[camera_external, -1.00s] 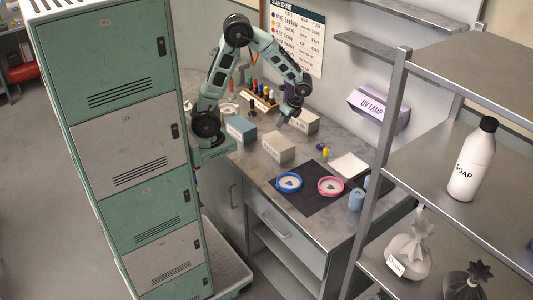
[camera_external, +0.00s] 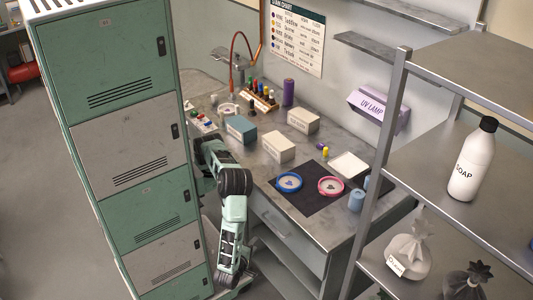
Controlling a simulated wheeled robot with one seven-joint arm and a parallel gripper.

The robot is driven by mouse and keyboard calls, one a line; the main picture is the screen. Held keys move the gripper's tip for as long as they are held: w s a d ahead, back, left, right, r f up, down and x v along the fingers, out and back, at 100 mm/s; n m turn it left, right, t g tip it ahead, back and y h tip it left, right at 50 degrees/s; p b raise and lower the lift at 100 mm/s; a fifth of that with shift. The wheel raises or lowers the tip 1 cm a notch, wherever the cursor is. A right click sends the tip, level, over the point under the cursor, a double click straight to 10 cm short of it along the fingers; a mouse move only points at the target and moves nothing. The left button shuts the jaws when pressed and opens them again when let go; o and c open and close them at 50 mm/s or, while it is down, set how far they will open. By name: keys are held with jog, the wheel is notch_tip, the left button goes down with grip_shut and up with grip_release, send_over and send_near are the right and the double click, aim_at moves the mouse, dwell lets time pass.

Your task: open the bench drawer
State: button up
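The bench drawer (camera_external: 298,243) is the pale grey-green front under the worktop, with a bar handle (camera_external: 275,224). The drawer front looks flush with the bench, so it appears shut. My arm hangs down in front of the bench, left of the drawer. My gripper (camera_external: 236,276) is low, near the floor beside the lockers, below the handle's height and apart from it. The fingers are too small and too overlapped by the arm to tell whether they are open.
The bench top (camera_external: 240,172) carries boxes, a dark mat (camera_external: 308,203) with two round dishes, and bottles. An open shelf space lies below the drawer. Tall lockers (camera_external: 115,140) stand close on the left. A metal shelf rack (camera_external: 380,160) stands on the right.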

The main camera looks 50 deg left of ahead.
jog(key=w+a+f, duration=0.2)
jog(key=w+a, duration=0.1)
jog(key=w, duration=0.4)
jog(key=w+a+f+m+t+p, duration=0.1)
jog(key=w+a+f, duration=0.2)
jog(key=w, duration=0.4)
jog(key=shift+a+m+h, duration=0.3)
jog(key=shift+a+h, duration=0.1)
jog(key=shift+a, duration=0.1)
jog(key=shift+f, duration=0.1)
grip_shut()
